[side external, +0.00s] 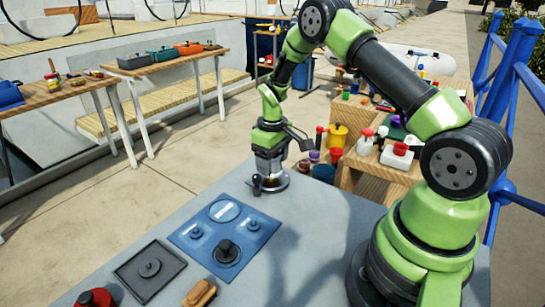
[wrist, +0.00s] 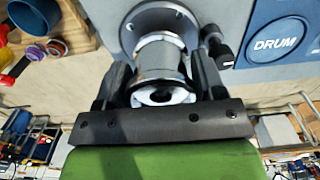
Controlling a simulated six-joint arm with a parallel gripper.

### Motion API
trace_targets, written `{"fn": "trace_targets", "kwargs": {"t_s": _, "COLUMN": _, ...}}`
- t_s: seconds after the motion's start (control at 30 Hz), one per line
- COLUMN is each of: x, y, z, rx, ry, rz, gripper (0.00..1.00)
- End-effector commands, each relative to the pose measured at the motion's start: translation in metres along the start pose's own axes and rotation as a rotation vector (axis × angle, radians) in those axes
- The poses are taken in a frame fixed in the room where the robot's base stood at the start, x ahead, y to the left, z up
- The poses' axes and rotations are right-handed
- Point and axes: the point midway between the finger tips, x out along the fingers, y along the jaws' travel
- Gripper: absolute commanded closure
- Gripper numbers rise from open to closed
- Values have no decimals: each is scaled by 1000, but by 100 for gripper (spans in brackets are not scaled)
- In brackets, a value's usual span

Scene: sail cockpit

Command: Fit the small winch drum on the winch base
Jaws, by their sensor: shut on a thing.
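My gripper (side external: 268,172) points down at the far edge of the grey table. In the wrist view its two dark fingers (wrist: 162,66) are closed on the sides of a shiny silver winch drum (wrist: 160,62). A wide silver round flange (wrist: 133,24) lies at the drum's far end, close to the table top. I cannot tell whether this flange belongs to the drum or to the winch base, or whether the drum is seated. A small black knob-like part stands beside it (wrist: 221,48). In the side view the fingers hide most of the drum.
A blue mat (side external: 180,238) holds several small round parts; its circle marked DRUM (wrist: 273,44) is empty. A black square tray (side external: 130,277), a red item (side external: 95,299) and a tan item (side external: 200,293) lie nearer. A wooden stand with bottles (side external: 375,185) is behind.

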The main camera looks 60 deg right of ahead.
Motion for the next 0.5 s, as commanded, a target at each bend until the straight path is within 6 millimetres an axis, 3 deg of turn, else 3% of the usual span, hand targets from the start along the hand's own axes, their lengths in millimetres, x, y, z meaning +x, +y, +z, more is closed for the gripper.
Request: {"fn": "trace_targets", "kwargs": {"t_s": 0.5, "x": 9, "y": 0, "z": 0, "rx": 0, "ry": 1, "rz": 0, "gripper": 67}}
